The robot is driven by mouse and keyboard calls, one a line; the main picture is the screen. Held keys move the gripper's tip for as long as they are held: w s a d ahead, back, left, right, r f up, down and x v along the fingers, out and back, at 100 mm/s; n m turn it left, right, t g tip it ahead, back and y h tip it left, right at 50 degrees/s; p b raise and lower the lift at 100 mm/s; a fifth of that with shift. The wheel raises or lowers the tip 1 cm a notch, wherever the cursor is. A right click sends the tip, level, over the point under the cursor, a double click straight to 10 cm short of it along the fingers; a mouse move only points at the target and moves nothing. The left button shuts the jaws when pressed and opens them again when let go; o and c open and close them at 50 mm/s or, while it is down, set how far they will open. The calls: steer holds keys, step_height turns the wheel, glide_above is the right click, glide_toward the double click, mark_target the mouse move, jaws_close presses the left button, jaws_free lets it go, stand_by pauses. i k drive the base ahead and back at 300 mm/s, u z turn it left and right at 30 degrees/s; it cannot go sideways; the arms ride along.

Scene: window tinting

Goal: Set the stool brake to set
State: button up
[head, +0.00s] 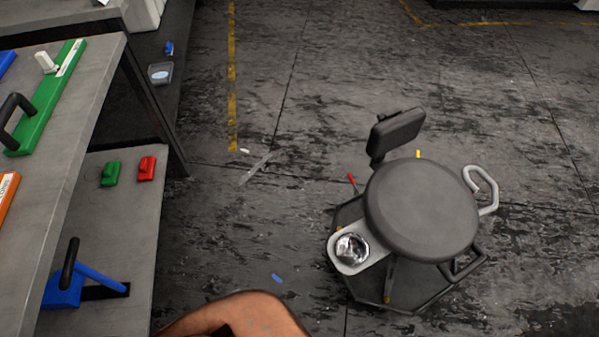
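The stool (422,208) stands on the floor right of centre, with a round dark seat, a small backrest (397,133) and a dark base frame. A small red-tipped piece (351,178) sticks up left of the seat. A small yellow piece (418,154) shows behind the seat. I cannot tell which part is the brake or how it is set. A grey loop handle (482,190) is at the seat's right. A side holder carries a shiny metal bowl (351,249). The seat hides much of the base. My gripper is not in view; part of my orange-brown arm shows at the bottom edge.
A grey shelved bench (100,75) stands at the left, holding a green long tool (48,95), small green (110,174) and red (147,168) pieces, and a blue-handled tool (63,290). A clear strip and a blue scrap (277,278) lie on the floor. Open floor surrounds the stool.

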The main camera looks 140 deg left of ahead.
mark_target(351, 178)
steer(key=u, duration=4.6)
steer(key=k, duration=0.65)
steer(key=u, duration=0.25)
steer(key=i, duration=1.25)
steer(key=z, duration=0.2)
